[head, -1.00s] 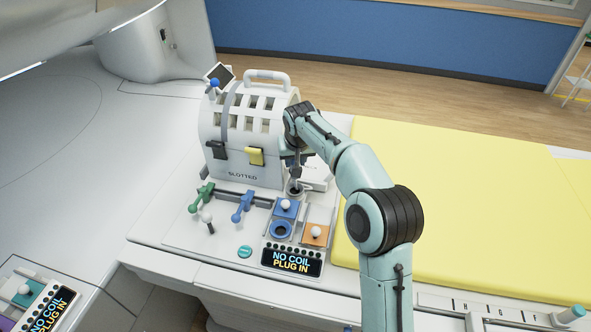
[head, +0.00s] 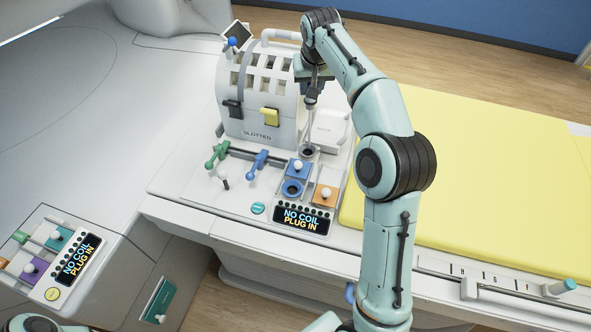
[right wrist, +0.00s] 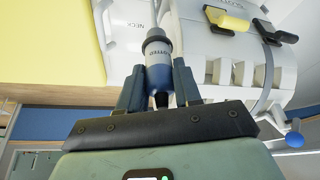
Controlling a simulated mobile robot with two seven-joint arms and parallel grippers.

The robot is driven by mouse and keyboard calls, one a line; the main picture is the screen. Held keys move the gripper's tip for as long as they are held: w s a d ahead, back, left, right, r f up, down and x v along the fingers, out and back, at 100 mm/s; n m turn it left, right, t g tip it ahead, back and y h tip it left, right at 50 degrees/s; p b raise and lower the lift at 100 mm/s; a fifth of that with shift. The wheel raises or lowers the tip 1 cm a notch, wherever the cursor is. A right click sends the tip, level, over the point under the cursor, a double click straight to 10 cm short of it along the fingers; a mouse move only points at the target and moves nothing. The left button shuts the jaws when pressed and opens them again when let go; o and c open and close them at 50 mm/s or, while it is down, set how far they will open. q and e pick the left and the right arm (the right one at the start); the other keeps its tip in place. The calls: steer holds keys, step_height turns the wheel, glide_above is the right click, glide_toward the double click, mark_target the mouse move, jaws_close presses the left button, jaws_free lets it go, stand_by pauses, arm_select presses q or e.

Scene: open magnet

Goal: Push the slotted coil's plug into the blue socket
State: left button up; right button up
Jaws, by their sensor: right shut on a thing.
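The slotted coil (head: 258,112) is a white slotted shell labelled SLOTTED, standing at the bed's end. My right gripper (head: 312,80) is shut on the coil's plug (head: 311,97), above a dark round holder (head: 307,151). In the right wrist view the plug (right wrist: 158,62), grey and blue with a dark collar and partly readable lettering, sits between the two fingers of the right gripper (right wrist: 158,88). The blue socket (head: 292,188) is an open blue ring in the panel, below a blue plate with a white knob (head: 298,167). The plug is apart from it. My left gripper is out of view.
An orange plate with a white knob (head: 325,194) is right of the blue socket. A display (head: 303,219) reads NO COIL PLUG IN. Green (head: 217,155) and blue (head: 257,163) levers stand left. A yellow mattress (head: 470,190) lies right. Another panel (head: 62,255) is at lower left.

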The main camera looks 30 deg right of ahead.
mark_target(310, 104)
stand_by(0.3)
steer(key=shift+s+f+b, duration=0.15)
steer(key=shift+f+b, duration=0.75)
steer(key=shift+f, duration=1.35)
steer(key=shift+f+b, duration=0.45)
steer(key=shift+f, duration=0.7)
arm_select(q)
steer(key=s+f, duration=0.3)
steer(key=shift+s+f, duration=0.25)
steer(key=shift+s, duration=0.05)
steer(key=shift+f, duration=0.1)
arm_select(e)
steer(key=shift+a, duration=0.1)
steer(key=shift+a+f, duration=0.1)
steer(key=shift+a, duration=0.1)
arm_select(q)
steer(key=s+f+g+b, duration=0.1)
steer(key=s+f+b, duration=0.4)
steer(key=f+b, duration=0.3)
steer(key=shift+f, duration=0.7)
arm_select(e)
steer(key=s+a, duration=0.9)
steer(key=a, duration=0.2)
steer(key=shift+a, duration=0.4)
